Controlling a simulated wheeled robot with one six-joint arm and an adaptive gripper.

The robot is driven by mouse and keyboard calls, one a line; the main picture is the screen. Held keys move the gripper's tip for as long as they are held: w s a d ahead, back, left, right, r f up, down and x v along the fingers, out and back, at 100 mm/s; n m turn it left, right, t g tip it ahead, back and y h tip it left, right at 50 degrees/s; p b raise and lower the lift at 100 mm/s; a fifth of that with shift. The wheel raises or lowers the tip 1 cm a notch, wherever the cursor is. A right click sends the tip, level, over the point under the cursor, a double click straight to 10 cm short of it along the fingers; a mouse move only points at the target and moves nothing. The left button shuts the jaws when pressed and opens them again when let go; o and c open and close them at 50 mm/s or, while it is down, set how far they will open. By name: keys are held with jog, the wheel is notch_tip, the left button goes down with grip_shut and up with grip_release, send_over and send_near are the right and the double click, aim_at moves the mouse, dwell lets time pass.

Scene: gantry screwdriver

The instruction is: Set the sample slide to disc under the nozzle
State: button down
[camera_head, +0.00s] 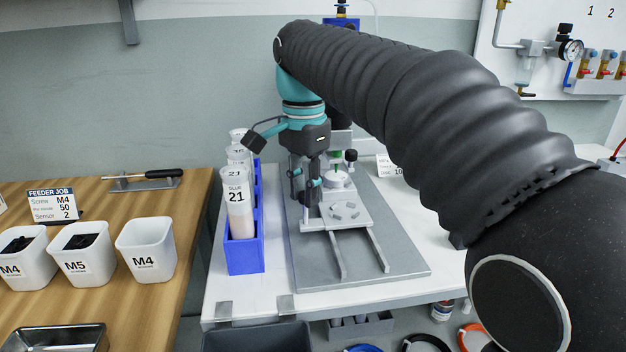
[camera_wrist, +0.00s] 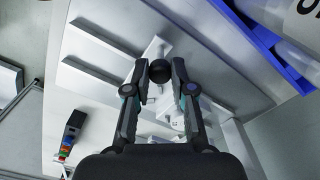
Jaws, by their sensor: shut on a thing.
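The sample slide (camera_head: 345,215) is a light grey plate with several small pads on it. It sits on two rails (camera_head: 374,250) on the grey base plate, in front of the gantry. A white disc (camera_head: 338,180) stands behind it, below a green nozzle tip (camera_head: 337,160). My gripper (camera_head: 306,192) points down at the slide's left side. In the wrist view my gripper (camera_wrist: 160,80) is shut on a round black knob (camera_wrist: 159,71), and a pale bar (camera_wrist: 153,50) shows beside it. The knob is hidden behind my gripper in the head view.
A blue rack (camera_head: 244,256) with glue bottles (camera_head: 238,205) stands close left of my gripper. The front rails and the base plate (camera_head: 400,270) are clear. A wooden bench (camera_head: 150,290) with white bins (camera_head: 83,255) is further left.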

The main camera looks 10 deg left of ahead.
jog(key=shift+w+a, duration=0.1)
jog(key=c, duration=1)
grip_release()
notch_tip(320, 180, up, 6)
jog(key=shift+w+r, duration=0.1)
jog(key=shift+r, duration=0.6)
